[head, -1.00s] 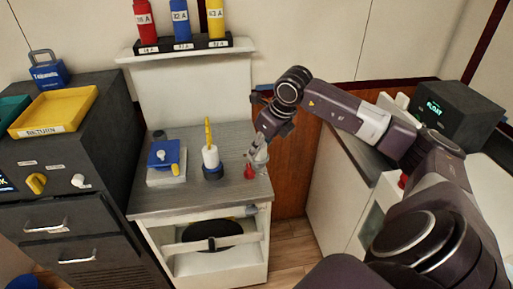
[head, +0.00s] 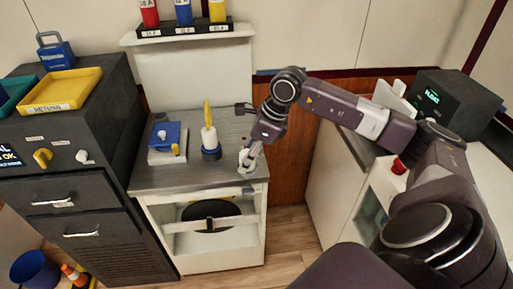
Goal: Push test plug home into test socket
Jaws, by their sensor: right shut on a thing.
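My right gripper (head: 245,159) reaches in from the right and points down at the right front corner of the grey worktop (head: 185,180). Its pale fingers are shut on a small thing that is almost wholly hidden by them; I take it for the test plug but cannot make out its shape. I cannot tell whether it touches the worktop, and I cannot pick out the test socket for certain. A white cylinder with a yellow rod (head: 208,138) stands upright in a dark blue ring, left of the gripper. My left gripper is not in view.
A blue block (head: 165,133) sits on a pale base at the worktop's left. Red, blue and yellow breakers stand in a dark rack (head: 184,31) above. A yellow tray (head: 62,92) lies on the dark cabinet at left. A display box (head: 452,103) stands at right.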

